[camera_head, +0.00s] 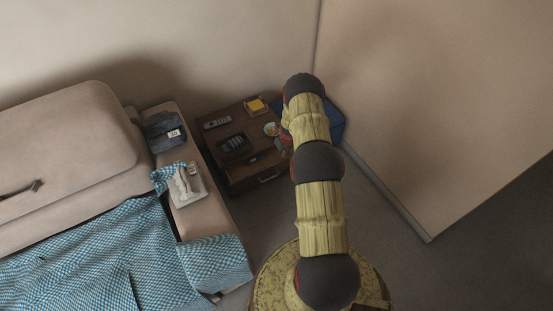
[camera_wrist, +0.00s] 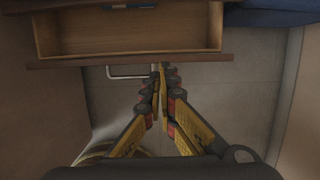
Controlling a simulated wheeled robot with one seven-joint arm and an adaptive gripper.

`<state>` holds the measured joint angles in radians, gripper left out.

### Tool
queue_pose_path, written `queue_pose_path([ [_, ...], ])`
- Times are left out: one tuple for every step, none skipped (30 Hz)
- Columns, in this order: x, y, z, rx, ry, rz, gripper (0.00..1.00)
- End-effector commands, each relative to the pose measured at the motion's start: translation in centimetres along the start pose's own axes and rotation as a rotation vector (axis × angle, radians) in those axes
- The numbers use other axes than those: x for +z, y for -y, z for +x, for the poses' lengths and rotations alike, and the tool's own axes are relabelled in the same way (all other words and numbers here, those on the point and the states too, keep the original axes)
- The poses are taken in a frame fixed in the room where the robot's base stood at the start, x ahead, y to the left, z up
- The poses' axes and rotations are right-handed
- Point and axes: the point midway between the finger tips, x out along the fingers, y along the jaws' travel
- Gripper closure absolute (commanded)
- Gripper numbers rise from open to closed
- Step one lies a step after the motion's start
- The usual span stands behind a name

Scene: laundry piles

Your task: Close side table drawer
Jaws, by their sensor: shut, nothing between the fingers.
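The side table (camera_head: 208,133) is dark brown wood and stands in the corner beside the sofa. The drawer front also shows in the head view (camera_head: 243,187). A metal bar handle (camera_wrist: 118,77) sticks out from the drawer front. My gripper (camera_wrist: 160,69) is shut and empty, with its fingertips at the drawer front by the handle's right end. I cannot tell whether they touch. In the head view my arm hides most of the gripper.
A remote (camera_head: 217,122), a black phone-like object (camera_head: 233,144) and a yellow item (camera_head: 256,105) lie on the tabletop. A blue object (camera_head: 336,124) stands right of the table by the wall. The sofa (camera_head: 70,135) bounds the left; bare floor (camera_head: 390,220) lies right.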

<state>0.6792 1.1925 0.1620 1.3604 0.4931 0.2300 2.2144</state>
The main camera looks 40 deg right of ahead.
Motion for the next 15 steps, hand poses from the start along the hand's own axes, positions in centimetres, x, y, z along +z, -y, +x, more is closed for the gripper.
queue_pose_path([
  [1.2, -0.6, -0.8, -0.002, 0.011, -0.014, 1.0],
  [1.5, -1.1, -1.1, -0.001, 0.013, -0.022, 1.0],
  [1.7, -2.0, -1.4, 0.003, 0.012, -0.034, 1.0],
  [1.8, -2.8, -1.7, 0.006, 0.012, -0.041, 1.0],
  [1.8, -3.7, -1.9, 0.012, 0.01, -0.042, 1.0],
  [1.7, -5.2, -2.2, 0.022, 0.009, -0.031, 1.0],
  [1.6, -6.3, -2.4, 0.029, 0.009, -0.017, 1.0],
  [1.4, -7.5, -2.6, 0.036, 0.01, -0.002, 1.0],
  [1.0, -9.0, -2.8, 0.045, 0.012, 0.014, 1.0],
  [0.7, -10.2, -2.9, 0.051, 0.013, 0.028, 1.0],
  [0.2, -11.3, -3.0, 0.057, 0.014, 0.038, 1.0],
  [-0.5, -12.7, -3.1, 0.062, 0.015, 0.053, 1.0],
  [-1.1, -13.6, -3.1, 0.063, 0.017, 0.061, 1.0],
  [-1.8, -14.4, -3.1, 0.064, 0.016, 0.07, 1.0],
  [-2.7, -15.3, -3.1, 0.062, 0.016, 0.08, 1.0],
])
